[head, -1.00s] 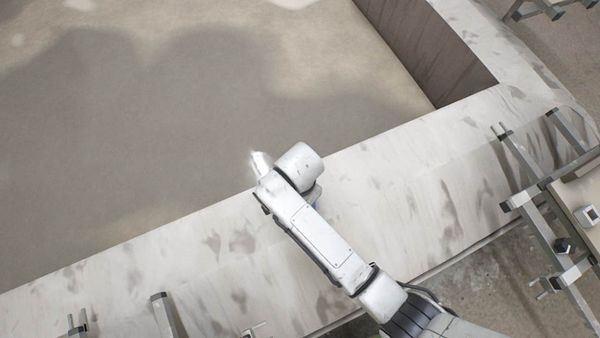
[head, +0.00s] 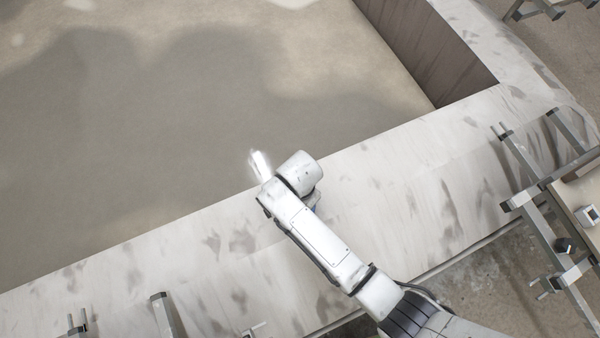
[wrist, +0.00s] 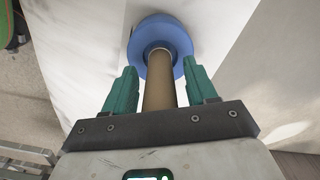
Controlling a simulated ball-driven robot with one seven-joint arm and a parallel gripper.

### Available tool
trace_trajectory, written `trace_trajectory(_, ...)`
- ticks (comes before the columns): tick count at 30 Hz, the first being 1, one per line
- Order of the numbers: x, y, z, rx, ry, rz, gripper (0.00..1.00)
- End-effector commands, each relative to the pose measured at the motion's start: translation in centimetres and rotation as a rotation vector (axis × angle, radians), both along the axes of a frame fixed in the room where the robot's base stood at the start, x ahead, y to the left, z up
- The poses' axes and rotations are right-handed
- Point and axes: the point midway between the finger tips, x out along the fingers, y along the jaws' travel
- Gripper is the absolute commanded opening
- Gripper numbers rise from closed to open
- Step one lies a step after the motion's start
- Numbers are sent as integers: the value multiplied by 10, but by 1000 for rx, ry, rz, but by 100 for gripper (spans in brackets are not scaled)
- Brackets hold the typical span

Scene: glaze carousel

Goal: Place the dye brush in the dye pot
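In the wrist view my gripper (wrist: 162,85) has its two green fingers apart, one on each side of the dye brush's tan handle (wrist: 160,82). A narrow gap shows between the handle and each finger. The handle's far end, with a pale ring, lies inside the outline of a round blue thing (wrist: 176,35), which looks like the dye pot. The bristles are hidden, and I cannot tell how deep the brush sits. In the head view only a sliver of blue (head: 316,208) shows beside my arm's end; my arm hides the fingers and the brush.
A pale, dark-streaked ledge (head: 400,190) runs diagonally under my arm. Beyond it is a broad sandy surface (head: 150,130), clear of objects. Metal frames (head: 545,215) stand at the right, with a small white box (head: 587,215) there. More metal bars (head: 168,315) are at lower left.

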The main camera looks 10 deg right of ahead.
Motion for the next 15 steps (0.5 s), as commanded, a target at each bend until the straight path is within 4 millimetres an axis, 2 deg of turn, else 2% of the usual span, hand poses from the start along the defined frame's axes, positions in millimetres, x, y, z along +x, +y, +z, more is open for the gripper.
trace_trajectory(12, 0, 0, -4, 1, -2, 0, 57)
trace_trajectory(15, 1, 0, 23, 1, -3, -1, 57)
